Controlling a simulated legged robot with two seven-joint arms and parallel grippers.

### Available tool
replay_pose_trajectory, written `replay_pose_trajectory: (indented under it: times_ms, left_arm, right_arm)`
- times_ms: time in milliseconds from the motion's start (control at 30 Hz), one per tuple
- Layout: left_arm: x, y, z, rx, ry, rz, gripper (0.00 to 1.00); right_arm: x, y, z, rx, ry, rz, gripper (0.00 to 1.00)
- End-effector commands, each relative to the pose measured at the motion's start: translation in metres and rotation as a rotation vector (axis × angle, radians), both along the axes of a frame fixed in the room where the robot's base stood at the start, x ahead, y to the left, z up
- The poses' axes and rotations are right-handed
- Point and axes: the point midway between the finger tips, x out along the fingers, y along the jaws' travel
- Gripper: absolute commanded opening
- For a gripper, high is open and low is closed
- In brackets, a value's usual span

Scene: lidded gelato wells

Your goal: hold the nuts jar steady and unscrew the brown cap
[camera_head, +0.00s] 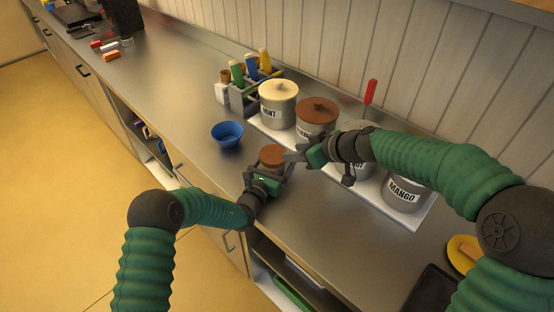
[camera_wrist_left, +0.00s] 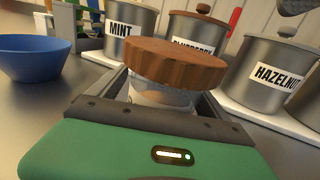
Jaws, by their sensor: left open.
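The nuts jar has a wide ribbed brown cap (camera_head: 272,153), and the cap also fills the middle of the left wrist view (camera_wrist_left: 175,64).
A blue bowl (camera_head: 227,134) stands left of the jar. Behind are lidded wells labelled mint (camera_head: 278,108), blueberry (camera_wrist_left: 195,42), hazelnut (camera_wrist_left: 268,75) and mango (camera_head: 404,193). A bottle rack (camera_head: 243,98) stands behind the bowl. The counter's front edge is near my left arm.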

Motion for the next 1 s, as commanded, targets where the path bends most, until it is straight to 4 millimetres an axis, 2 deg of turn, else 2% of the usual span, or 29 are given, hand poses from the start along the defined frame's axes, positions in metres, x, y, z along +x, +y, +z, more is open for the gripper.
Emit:
replay_pose_trajectory:
  times_ms: [200,700,733,1000]
  left_arm:
    - [0.0003,-0.0003,0.0003,0.0,0.0,0.0,0.88]
    - [0.0001,0.0,0.0,0.0,0.0,0.0,0.23]
    - [0.0001,0.0,0.0,0.001,0.0,0.0,0.6]
    - [0.0001,0.0,-0.0001,0.001,0.0,0.0,0.25]
  right_arm:
    - [-0.0002,-0.0002,0.0,0.0,0.0,0.0,0.36]
    - [0.0001,-0.0002,-0.0001,0.0,0.0,0.0,0.36]
    - [0.0001,-0.0002,-0.0001,0.0,0.0,0.0,0.36]
    - [0.0001,-0.0002,-0.0001,0.0,0.0,0.0,0.36]
